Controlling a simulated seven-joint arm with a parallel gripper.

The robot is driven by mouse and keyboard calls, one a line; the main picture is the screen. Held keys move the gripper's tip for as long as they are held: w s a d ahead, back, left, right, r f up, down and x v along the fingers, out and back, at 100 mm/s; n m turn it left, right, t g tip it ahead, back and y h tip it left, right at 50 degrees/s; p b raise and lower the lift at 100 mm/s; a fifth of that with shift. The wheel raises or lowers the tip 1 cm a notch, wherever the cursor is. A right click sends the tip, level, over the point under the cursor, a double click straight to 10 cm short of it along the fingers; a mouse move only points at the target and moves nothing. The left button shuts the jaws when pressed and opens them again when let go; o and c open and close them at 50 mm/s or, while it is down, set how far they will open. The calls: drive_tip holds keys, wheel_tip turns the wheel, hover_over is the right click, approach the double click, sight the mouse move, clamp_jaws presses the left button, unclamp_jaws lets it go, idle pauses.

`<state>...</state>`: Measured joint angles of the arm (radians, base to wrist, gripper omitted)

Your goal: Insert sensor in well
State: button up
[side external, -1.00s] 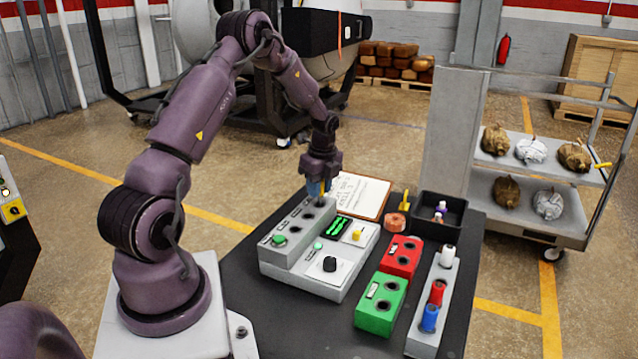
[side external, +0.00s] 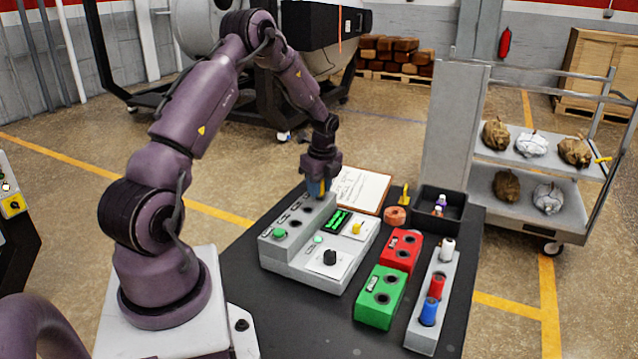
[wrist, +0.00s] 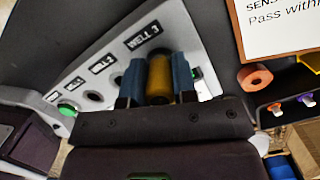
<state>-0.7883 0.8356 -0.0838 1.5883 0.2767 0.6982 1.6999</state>
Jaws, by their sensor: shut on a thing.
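The sensor (wrist: 160,78) is a yellow cylinder gripped upright between the two blue fingers of my gripper (wrist: 157,82). In the side view my gripper (side external: 319,190) is low over the far end of the raised grey well block (side external: 300,232). In the wrist view the sensor is at the label WELL 3 (wrist: 142,35). The third well is hidden beneath the sensor and fingers, so I cannot tell how deep the tip sits. The two other wells (wrist: 95,97) show as dark, empty holes beside a green button (wrist: 68,110).
The grey control box has a green screen (side external: 336,222) and a black knob (side external: 330,257). A clipboard (side external: 362,190), an orange ring (side external: 395,215) and a black bin (side external: 455,208) lie behind. Red (side external: 402,250) and green (side external: 380,296) blocks and a grey rack (side external: 425,335) stand right.

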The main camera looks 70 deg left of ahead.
drive_tip(key=shift+f, duration=0.4)
idle(0.6)
drive_tip(key=o, duration=1.4)
drive_tip(key=shift+r, duration=0.1)
drive_tip(key=shift+r, duration=2.9)
